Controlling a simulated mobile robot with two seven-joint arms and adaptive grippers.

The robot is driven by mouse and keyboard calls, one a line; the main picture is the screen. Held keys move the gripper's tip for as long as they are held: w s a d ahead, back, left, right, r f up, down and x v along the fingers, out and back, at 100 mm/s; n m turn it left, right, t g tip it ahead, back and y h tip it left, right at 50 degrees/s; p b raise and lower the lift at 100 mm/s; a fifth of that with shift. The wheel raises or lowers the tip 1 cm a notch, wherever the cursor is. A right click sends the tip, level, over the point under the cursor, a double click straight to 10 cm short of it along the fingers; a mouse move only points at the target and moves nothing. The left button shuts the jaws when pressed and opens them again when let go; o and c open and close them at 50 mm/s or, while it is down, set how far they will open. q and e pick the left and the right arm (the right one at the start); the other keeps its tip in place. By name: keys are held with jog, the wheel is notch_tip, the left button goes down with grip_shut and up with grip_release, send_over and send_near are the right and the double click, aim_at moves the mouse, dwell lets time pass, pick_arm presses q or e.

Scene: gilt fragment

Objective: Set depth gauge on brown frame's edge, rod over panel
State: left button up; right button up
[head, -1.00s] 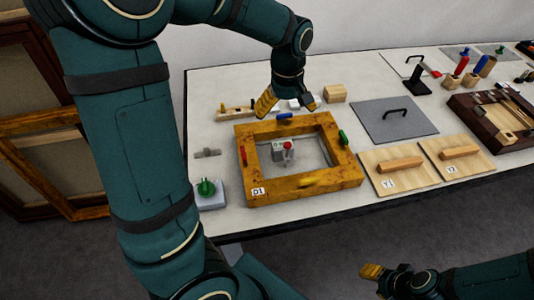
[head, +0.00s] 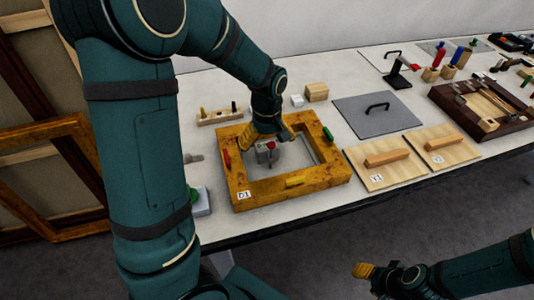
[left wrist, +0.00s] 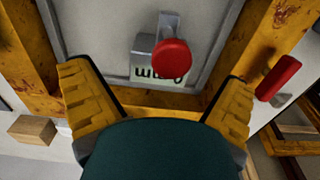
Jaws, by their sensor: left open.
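The brown frame (head: 300,186), gold-brown and labelled D1, lies flat on the table with red, green and yellow clips on its bars. The depth gauge, a grey block with a red knob (head: 271,146), is inside the frame opening, over the pale panel (head: 290,158). In the left wrist view its red knob (left wrist: 172,57) covers part of the body and a green display. My left gripper (head: 267,137) is open above the frame's far bar, close to the gauge; its fingers (left wrist: 160,85) hold nothing. My right gripper (head: 366,271) is off the table's front; its jaw opening is unclear.
Two wooden boards with handles (head: 384,166) and a grey plate with a black handle (head: 377,113) lie right of the frame. A wooden peg rack (head: 219,116) and a wood block (head: 317,92) stand behind it. A dark tray (head: 482,107) is farther right.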

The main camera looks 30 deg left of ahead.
pick_arm(q)
notch_tip(320, 180, down, 3)
jog(key=shift+b, duration=0.3)
jog(key=shift+r, duration=0.1)
jog(key=c, duration=1.4)
jog(key=shift+o, duration=0.2)
jog(key=shift+r, duration=0.1)
notch_tip(320, 180, up, 10)
jog(key=p, duration=0.3)
